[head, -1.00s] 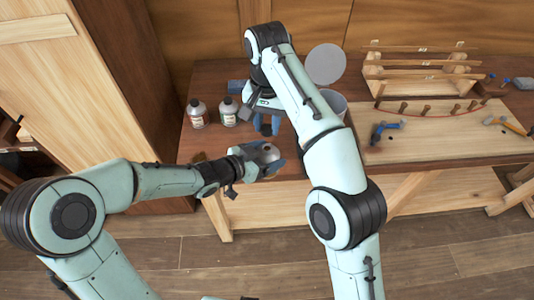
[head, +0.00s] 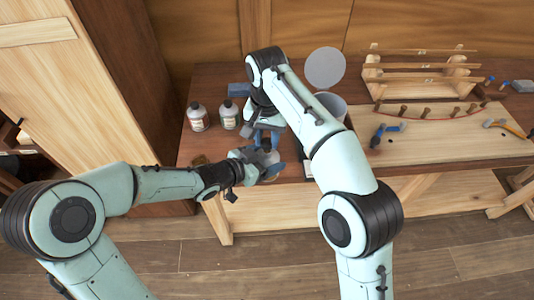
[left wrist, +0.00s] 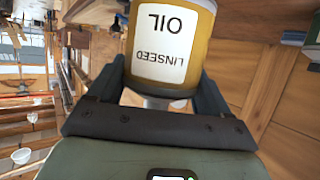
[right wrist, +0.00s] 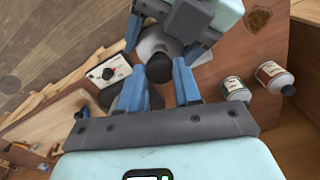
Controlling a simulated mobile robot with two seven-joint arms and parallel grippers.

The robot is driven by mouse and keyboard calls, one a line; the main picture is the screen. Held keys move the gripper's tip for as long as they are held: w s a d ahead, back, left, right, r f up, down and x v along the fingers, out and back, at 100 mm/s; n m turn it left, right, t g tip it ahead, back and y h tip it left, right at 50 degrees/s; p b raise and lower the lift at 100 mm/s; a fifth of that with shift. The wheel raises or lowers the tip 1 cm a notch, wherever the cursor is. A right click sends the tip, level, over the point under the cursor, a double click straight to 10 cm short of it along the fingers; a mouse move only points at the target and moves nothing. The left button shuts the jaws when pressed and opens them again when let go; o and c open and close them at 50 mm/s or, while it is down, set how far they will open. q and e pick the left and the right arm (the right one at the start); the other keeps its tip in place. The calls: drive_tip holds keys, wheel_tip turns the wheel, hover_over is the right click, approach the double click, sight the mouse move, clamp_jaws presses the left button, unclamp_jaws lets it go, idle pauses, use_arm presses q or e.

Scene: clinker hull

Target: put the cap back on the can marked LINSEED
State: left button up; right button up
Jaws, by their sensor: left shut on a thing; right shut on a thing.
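The LINSEED can (left wrist: 165,45) is yellow with a white label, shown upside down in the left wrist view. My left gripper (head: 268,170) is shut around its body and holds it at the bench's front edge. In the head view only its pale top (head: 268,157) shows. My right gripper (head: 265,140) is above it, fingers pointing down. In the right wrist view a black cap (right wrist: 159,69) sits between the right fingertips, over the can's grey top (right wrist: 152,45). I cannot tell whether cap and can touch.
Two capped bottles (head: 198,117) (head: 229,114) stand to the left on the bench. A pale pot (head: 332,104) and a round grey disc (head: 325,67) are behind my right arm. A wooden board (head: 430,135) with tools and a rack lies at the right.

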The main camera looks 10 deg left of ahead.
sight(267, 142)
idle(0.4)
drive_tip(key=shift+f, duration=0.9)
drive_tip(key=shift+f, duration=0.5)
use_arm(q)
clamp_jaws()
use_arm(e)
drive_tip(key=m, duration=1.4)
drive_tip(key=shift+f, duration=0.1)
drive_tip(key=m, duration=1.5)
